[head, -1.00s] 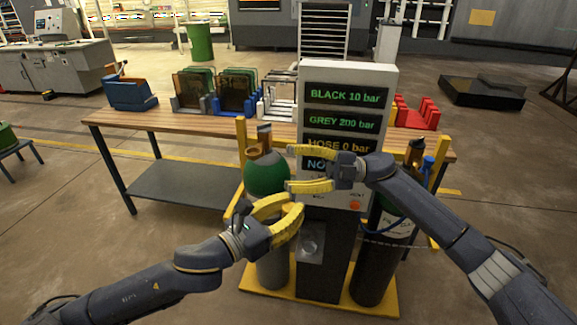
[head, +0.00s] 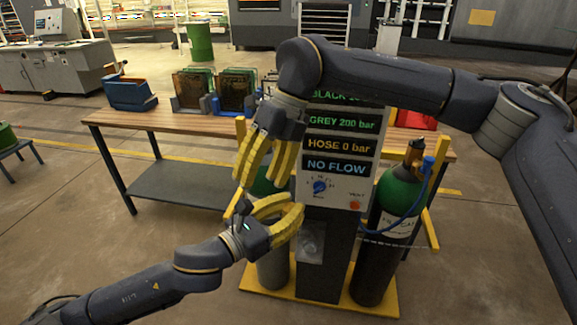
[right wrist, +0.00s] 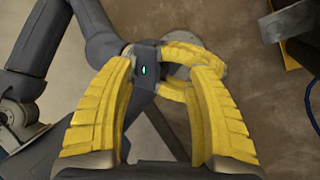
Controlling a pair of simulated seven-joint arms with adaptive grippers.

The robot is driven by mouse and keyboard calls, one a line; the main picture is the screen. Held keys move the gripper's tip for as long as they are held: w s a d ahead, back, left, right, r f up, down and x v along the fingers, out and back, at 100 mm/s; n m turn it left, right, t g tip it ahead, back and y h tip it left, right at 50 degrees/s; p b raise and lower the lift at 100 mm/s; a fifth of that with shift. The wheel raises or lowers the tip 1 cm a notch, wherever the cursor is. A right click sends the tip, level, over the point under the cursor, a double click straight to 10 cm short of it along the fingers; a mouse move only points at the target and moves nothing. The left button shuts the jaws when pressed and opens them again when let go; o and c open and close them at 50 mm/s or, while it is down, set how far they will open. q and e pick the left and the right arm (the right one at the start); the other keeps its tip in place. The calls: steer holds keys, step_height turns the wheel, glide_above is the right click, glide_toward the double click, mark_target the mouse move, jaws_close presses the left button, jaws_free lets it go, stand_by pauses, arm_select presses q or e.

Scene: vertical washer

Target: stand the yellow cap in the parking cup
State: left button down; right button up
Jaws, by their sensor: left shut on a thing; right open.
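My left gripper (head: 296,222) is shut in front of the left gas cylinder. What lies between its yellow fingers is hidden in the head view. In the right wrist view, the left gripper (right wrist: 222,84) shows with a grey round shape behind its fingers; I cannot tell whether it is held. My right gripper (head: 260,182) is open just above the left gripper, pointing down; its spread fingers (right wrist: 155,135) have nothing visible between them. I cannot pick out the yellow cap from the yellow fingers. I cannot identify the parking cup.
The panel (head: 338,145) reads HOSE 0 bar and NO FLOW, with a blue knob (head: 320,187) beneath. A green-topped black cylinder (head: 380,245) with a blue hose stands right, on the yellow base (head: 335,303). The wooden bench (head: 180,120) behind carries a blue bin (head: 130,93) and racks.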

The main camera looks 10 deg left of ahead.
mark_target(289, 207)
steer(key=w+d+r+t+h, duration=0.1)
steer(key=d+r+t+h, duration=0.15)
steer(key=d+h, duration=0.2)
steer(key=shift+t+y, duration=0.25)
steer(key=shift+t, duration=0.3)
steer(key=f, duration=0.8)
steer(key=d+f, duration=0.1)
steer(key=f, duration=0.3)
steer(key=shift+w+f, duration=0.25)
steer(key=shift+f, duration=0.05)
steer(key=c, duration=1.2)
steer(key=o, duration=1.2)
